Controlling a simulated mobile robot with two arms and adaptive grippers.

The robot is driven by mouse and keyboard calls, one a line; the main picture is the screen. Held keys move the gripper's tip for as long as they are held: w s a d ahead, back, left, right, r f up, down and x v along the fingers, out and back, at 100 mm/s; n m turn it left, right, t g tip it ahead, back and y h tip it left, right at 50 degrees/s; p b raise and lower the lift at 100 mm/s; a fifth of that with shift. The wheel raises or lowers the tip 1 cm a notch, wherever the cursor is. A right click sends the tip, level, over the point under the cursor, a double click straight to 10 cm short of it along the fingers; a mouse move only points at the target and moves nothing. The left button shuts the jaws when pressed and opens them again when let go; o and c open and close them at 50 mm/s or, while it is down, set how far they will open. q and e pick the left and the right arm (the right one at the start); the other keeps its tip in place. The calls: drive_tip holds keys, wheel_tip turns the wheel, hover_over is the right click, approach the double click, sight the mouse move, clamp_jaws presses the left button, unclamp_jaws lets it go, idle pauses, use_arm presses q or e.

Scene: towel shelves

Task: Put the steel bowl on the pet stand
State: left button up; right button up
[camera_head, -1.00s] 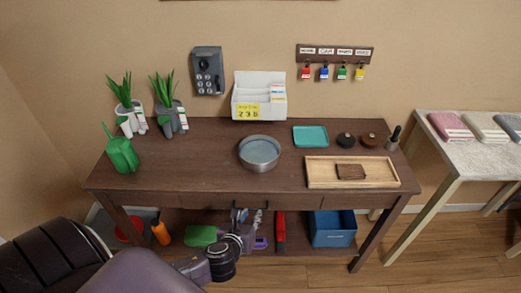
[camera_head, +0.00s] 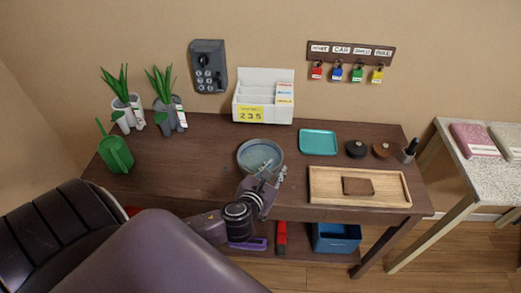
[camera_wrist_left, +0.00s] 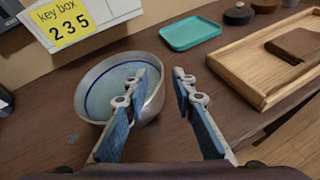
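The steel bowl (camera_head: 256,150) stands on the dark wooden table, near the middle. It is round and shallow, with a blue-grey inside and a blue ring. My left gripper (camera_head: 271,174) is at the front right side of the bowl, with its fingers open and empty. In the left wrist view the bowl (camera_wrist_left: 100,92) is left of centre. One blue-padded finger overlaps its right rim and the other is to the right of it, with the gripper (camera_wrist_left: 160,82) open between them. I cannot tell if a finger touches the bowl. I cannot make out a pet stand. My right gripper is not in view.
A key box (camera_head: 263,97) stands behind the bowl. A teal tray (camera_head: 318,142), two dark round items and a wooden tray (camera_head: 330,197) with a brown block (camera_head: 358,186) are to the right. Plants and a green watering can (camera_head: 116,154) are left. A blue bin (camera_head: 336,240) is below.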

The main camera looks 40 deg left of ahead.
use_arm(q)
drive_tip(key=x, duration=0.5)
drive_tip(key=shift+a+p, duration=0.15)
drive_tip(key=shift+p, duration=0.15)
drive_tip(key=shift+c, duration=0.4)
clamp_jaws()
drive_tip(key=shift+r, duration=0.1)
